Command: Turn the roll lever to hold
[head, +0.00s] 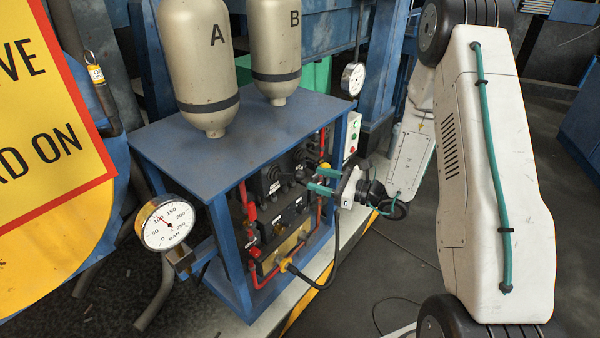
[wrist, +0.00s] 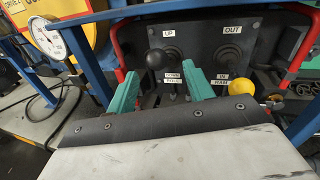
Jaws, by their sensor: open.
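The dark lever panel (wrist: 205,45) fills the upper middle of the wrist view. Its left lever has a black knob (wrist: 155,59), with an UP label above and two labels below that are too small to read surely. This looks like the roll lever. My gripper (wrist: 164,75) is open, with one green finger either side of this lever's line and the knob between and beyond the tips. I cannot tell whether they touch. In the head view, my gripper (head: 313,180) reaches the panel from the right and hides part of the levers.
Red pipes (wrist: 128,45) frame the panel. A blue table (head: 240,130) bears cylinders A (head: 195,70) and B (head: 275,55). A gauge (head: 166,223) stands left.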

